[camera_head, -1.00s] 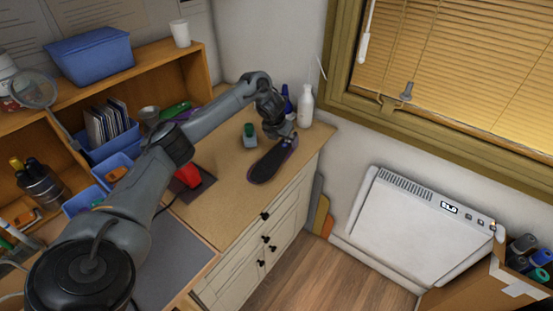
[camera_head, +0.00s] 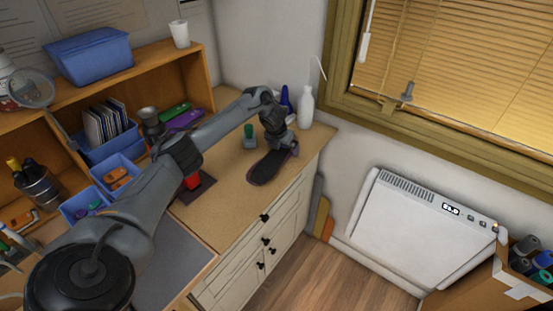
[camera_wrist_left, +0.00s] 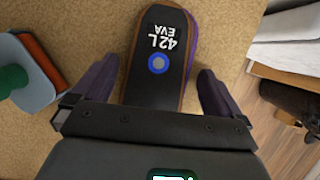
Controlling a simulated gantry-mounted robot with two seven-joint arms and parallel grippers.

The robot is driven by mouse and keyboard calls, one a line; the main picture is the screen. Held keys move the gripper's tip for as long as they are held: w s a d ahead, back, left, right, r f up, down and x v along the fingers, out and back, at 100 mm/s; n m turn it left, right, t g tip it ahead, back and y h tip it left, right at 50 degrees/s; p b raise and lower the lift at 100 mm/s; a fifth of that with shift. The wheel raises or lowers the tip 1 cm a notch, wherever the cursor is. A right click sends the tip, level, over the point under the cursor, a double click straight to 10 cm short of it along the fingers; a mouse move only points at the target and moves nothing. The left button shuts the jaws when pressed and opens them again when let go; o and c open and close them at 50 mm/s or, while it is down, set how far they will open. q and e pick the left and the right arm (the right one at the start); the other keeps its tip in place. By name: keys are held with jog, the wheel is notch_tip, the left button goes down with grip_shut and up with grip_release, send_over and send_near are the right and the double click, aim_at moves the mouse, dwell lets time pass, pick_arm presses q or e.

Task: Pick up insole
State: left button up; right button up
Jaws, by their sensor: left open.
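The insole (camera_head: 266,169) is a long black sole with a thin purple edge, lying flat on the wooden counter near its right end. In the left wrist view the insole (camera_wrist_left: 157,63) shows white "42L EVA" lettering and a blue ring. My left gripper (camera_head: 284,146) is over the far end of the insole. In the wrist view its two dark fingers (camera_wrist_left: 155,90) are open, one on each side of the insole, with gaps between fingers and edges. The gripper's body hides the insole's end nearest the wrist. My right gripper is not in view.
A grey block with a green knob (camera_head: 250,138) stands just left of the gripper. A white bottle (camera_head: 305,108) and a blue bottle (camera_head: 285,101) stand behind it. A red tool (camera_head: 192,181) lies on a dark mat. The counter's front edge is close to the insole.

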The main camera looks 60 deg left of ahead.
pick_arm(q)
jog(key=shift+c, duration=0.3)
jog(key=c, duration=1)
jog(key=shift+c, duration=0.2)
jog(key=shift+r+p, duration=0.3)
jog(key=shift+r, duration=1.3)
jog(key=w+d+r+p, duration=0.4)
jog(key=d+r, duration=0.4)
jog(key=d, duration=0.2)
jog(key=shift+w+d, duration=0.25)
jog(key=shift+w, duration=0.35)
